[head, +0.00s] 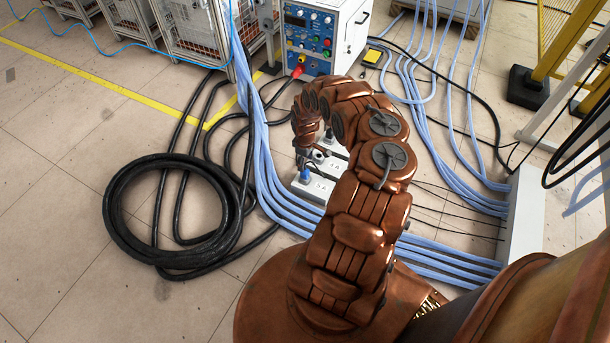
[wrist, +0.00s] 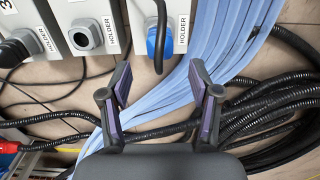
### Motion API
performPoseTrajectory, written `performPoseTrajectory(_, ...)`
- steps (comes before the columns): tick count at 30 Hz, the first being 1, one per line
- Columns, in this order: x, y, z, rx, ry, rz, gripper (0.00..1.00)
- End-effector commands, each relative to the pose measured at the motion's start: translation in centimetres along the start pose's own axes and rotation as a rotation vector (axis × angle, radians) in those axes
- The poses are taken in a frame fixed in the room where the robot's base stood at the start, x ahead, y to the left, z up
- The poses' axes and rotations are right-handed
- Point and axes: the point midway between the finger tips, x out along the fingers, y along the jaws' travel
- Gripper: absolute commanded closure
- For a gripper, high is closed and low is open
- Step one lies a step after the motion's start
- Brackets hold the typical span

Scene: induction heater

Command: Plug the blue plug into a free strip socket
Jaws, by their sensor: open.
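The blue plug (wrist: 154,42) sits in the right-hand grey block (wrist: 169,14), labelled HOLDER, in the wrist view. A dark cable rises from it. In the head view the blue plug (head: 305,176) shows small, left of my bent arm. The middle block's round socket (wrist: 84,38) is empty, and its label also reads HOLDER. A black plug (wrist: 19,45) is at the left block. My gripper (wrist: 161,78) is open and empty, its fingertips just below the blue plug in the picture, apart from it. My arm hides part of the block row in the head view.
Light-blue cables (head: 272,190) run beside the blocks. A coiled black hose (head: 115,215) lies on the floor at left. The blue-fronted heater cabinet (head: 311,38) stands behind. A long pale box (head: 522,215) is at right. Open floor (head: 60,160) lies at far left.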

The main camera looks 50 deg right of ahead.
Motion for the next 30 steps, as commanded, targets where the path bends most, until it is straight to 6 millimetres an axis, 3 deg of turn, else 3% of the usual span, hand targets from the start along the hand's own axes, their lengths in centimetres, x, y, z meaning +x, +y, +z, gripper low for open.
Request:
performPoseTrajectory(18,6.8,0.0,-0.1,-0.001,0.0,0.0,0.38)
performPoseTrajectory(30,7.7,0.0,-0.1,-0.002,0.001,0.001,0.38)
